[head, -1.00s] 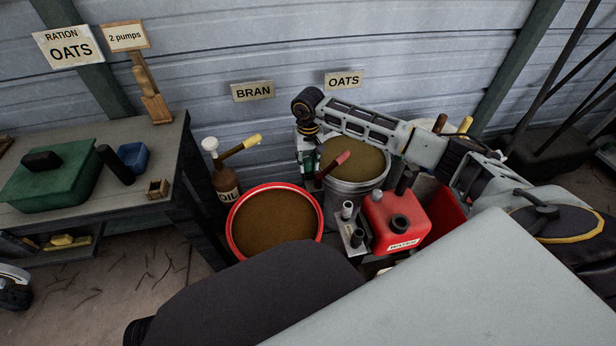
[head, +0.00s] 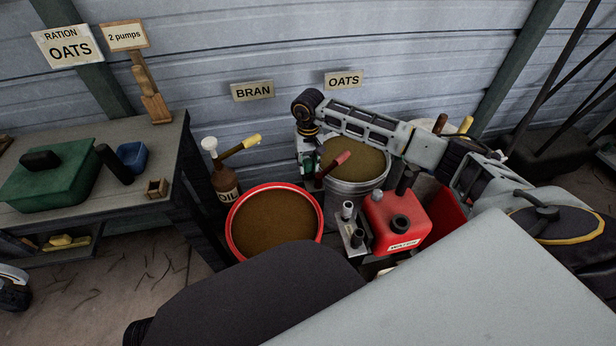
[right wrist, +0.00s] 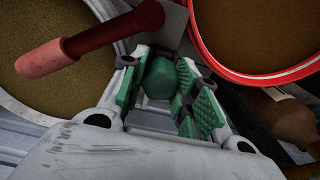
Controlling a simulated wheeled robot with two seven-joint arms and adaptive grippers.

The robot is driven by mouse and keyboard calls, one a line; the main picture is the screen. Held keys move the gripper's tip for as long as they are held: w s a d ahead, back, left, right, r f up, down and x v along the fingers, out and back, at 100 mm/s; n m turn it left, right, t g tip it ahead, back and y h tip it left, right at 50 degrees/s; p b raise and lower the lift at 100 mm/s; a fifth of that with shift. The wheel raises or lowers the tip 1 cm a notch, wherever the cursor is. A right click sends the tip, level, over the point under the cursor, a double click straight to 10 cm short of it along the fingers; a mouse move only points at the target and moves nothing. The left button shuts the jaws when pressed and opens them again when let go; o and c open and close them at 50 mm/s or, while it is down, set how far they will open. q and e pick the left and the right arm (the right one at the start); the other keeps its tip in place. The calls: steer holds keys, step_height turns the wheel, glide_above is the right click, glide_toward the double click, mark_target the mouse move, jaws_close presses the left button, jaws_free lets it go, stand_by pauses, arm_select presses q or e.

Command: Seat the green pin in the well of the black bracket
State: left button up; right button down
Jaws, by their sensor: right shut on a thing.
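My right gripper (head: 308,166) points down between the red-rimmed tub and the grey bucket. In the right wrist view its green-padded fingers (right wrist: 166,90) are shut on a green rounded piece, the green pin (right wrist: 158,79). The pin's lower end is hidden, and I cannot make it out in the head view. A grey plate with short upright tubes stands in front of the grey bucket. A dark tube on it (head: 357,238) may belong to the black bracket, but I cannot tell. The gripper is behind and left of it, apart from it. My left gripper does not show.
The red-rimmed bran tub (head: 233,250) is at the gripper's left and the oats bucket (head: 362,200) at its right. A red-handled scoop (right wrist: 50,58) sticks out close by. A red water can (head: 385,215) and a brown oil bottle (head: 226,180) stand near.

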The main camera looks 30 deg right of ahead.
steer(key=c, duration=1)
jaws_free()
steer(key=shift+f, duration=0.1)
steer(key=shift+r, duration=6.05)
